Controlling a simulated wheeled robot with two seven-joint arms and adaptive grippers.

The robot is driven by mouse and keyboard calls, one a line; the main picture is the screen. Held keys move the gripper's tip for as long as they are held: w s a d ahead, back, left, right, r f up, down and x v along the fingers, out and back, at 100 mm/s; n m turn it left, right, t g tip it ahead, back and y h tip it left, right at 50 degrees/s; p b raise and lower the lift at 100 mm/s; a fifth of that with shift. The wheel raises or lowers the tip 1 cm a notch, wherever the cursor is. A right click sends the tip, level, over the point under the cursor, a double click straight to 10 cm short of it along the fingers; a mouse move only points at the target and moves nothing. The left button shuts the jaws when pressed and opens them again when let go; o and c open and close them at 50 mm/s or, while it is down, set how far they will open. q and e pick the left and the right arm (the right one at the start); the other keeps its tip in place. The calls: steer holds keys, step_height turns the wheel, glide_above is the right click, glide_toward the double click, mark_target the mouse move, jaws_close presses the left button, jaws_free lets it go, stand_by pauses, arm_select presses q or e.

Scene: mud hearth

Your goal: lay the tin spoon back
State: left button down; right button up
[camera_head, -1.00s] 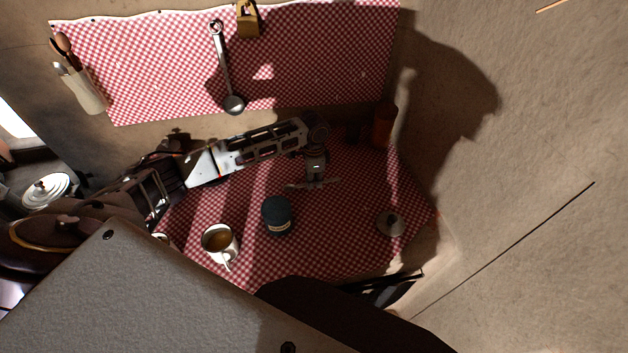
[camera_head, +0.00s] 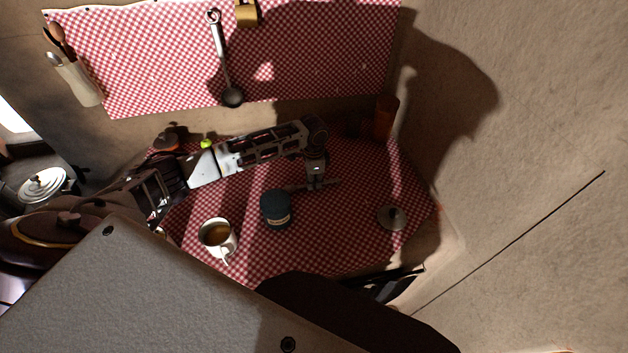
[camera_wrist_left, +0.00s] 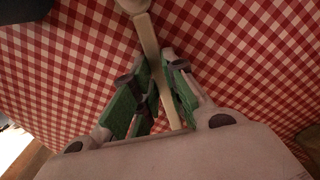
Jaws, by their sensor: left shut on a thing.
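The tin spoon shows in the left wrist view as a pale, straight handle (camera_wrist_left: 149,42) with its rounded end (camera_wrist_left: 131,4) cut off at the top edge. My left gripper (camera_wrist_left: 160,68) is shut on the handle, with green-padded fingers on both sides of it. In the head view my left gripper (camera_head: 315,187) points down over the red-checked cloth (camera_head: 300,240), right of the dark jar, and the thin spoon (camera_head: 331,183) sticks out to both sides. The spoon is at or close above the cloth; I cannot tell whether it touches. My right gripper is not in view.
A dark jar (camera_head: 276,209) stands close left of the gripper, with a white mug (camera_head: 218,237) beyond it. A round lid (camera_head: 391,217) lies at the right and a brown cup (camera_head: 386,117) stands behind. A ladle (camera_head: 224,70) hangs on the wall cloth.

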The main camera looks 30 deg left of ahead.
arm_select(q)
steer(key=c, duration=1.4)
jaws_free()
steer(key=shift+o, duration=0.2)
step_height(320, 180, up, 12)
